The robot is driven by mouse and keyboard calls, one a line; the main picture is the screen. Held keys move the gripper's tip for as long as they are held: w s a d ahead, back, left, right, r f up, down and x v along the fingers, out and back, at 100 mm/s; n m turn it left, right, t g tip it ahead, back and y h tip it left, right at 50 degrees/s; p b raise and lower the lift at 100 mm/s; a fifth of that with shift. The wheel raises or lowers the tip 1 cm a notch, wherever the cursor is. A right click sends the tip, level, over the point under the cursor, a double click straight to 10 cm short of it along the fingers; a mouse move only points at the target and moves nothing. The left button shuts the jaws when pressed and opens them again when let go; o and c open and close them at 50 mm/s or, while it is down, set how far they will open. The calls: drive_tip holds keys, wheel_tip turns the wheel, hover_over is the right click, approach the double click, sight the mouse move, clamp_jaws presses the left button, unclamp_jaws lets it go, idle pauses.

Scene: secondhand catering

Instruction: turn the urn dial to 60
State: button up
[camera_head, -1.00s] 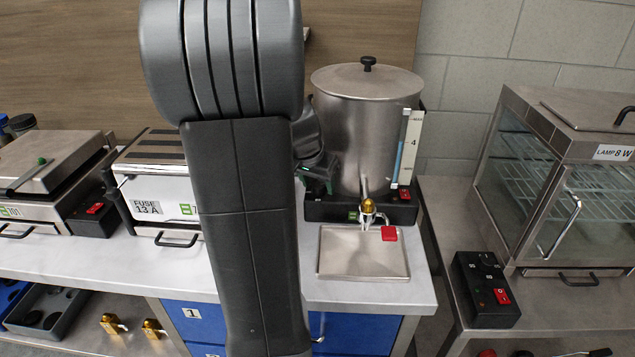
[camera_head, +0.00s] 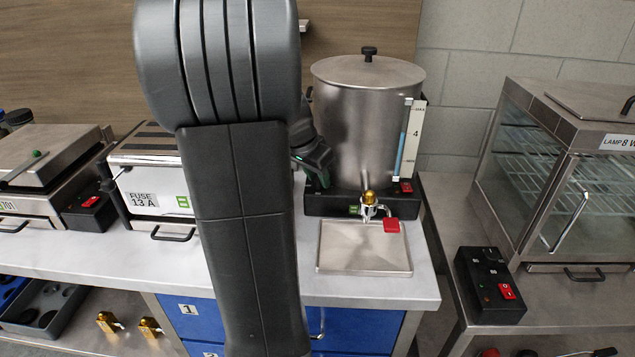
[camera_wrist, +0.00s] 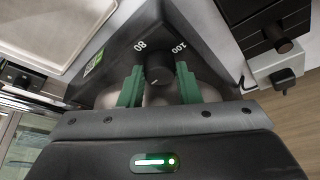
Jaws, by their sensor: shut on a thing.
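The steel urn (camera_head: 366,130) stands on a black base (camera_head: 350,203) behind a drip tray. Its dark round dial (camera_wrist: 158,68) shows in the wrist view on the base's black face, with the marks 80 and 100 printed beside it. My gripper (camera_wrist: 159,80) has one green finger on each side of the dial and is shut on it. I cannot make out the dial's pointer or its exact setting. In the head view my gripper (camera_head: 319,168) is at the urn's left side, and the dial is hidden there.
The urn's tap (camera_head: 370,205) with a red tag (camera_head: 391,226) hangs over the drip tray (camera_head: 364,262). A white appliance (camera_head: 150,185) marked FUSE 13 A stands left of my arm. A glass cabinet (camera_head: 560,170) stands to the right, with a black switch box (camera_head: 490,285) before it.

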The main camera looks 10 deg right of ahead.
drive_tip(key=shift+m, duration=0.8)
drive_tip(key=o, duration=0.9)
drive_tip(key=shift+o, duration=0.2)
drive_tip(key=v, duration=1.3)
drive_tip(key=shift+w+a+r, duration=0.2)
drive_tip(key=shift+a+r, duration=0.15)
drive_tip(key=shift+r, duration=0.05)
